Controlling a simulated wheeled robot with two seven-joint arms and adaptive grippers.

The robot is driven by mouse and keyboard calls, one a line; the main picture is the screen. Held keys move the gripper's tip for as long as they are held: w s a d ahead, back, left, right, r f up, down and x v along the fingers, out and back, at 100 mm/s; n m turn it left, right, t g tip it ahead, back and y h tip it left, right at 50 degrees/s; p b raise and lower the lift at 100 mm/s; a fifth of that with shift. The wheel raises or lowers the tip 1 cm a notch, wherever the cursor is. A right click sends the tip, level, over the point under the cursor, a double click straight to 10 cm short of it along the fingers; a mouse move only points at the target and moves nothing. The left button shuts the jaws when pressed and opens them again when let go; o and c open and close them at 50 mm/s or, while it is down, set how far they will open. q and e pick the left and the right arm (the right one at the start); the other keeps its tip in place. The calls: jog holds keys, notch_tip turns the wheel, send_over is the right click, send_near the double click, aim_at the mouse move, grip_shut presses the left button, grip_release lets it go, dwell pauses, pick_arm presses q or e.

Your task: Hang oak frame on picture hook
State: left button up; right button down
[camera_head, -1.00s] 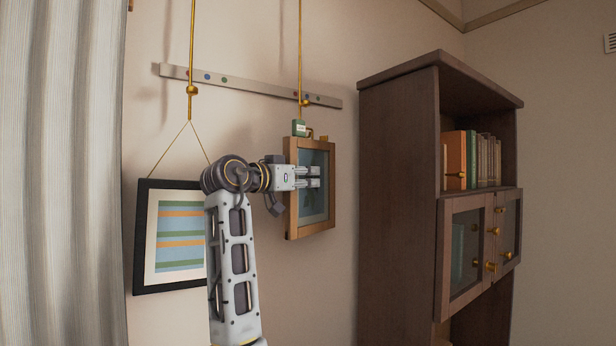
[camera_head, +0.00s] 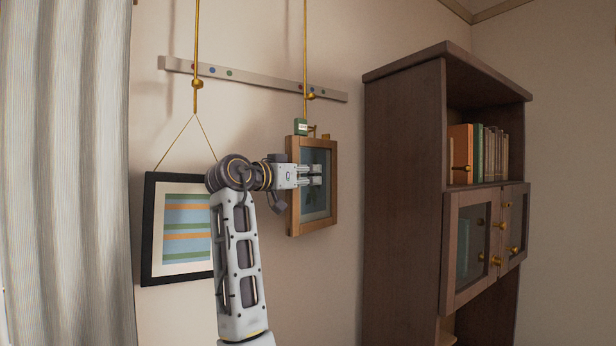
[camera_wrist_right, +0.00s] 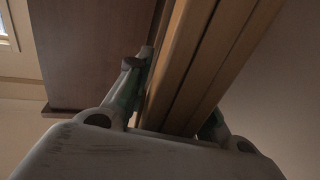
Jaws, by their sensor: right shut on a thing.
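The oak frame (camera_head: 331,215), with a dark blue-green picture inside, is upright against or close to the wall, right of the black frame. My right gripper (camera_head: 318,174) reaches across its left side and is shut on the frame. In the right wrist view the oak frame (camera_wrist_right: 200,60) runs between the two fingers. Whether the frame bears on the hook cannot be told. My left gripper is not in view.
A black-framed striped picture (camera_head: 149,230) hangs by a cord from another brass rod (camera_head: 196,60), partly behind my right arm. A pale rail (camera_head: 260,80) crosses the wall. A dark wooden cabinet (camera_head: 403,200) with books stands to the right; a curtain (camera_head: 65,170) hangs at the left.

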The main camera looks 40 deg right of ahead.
jog(key=c, duration=1.2)
grip_release()
jog(key=shift+s, duration=0.1)
jog(key=shift+o, duration=0.2)
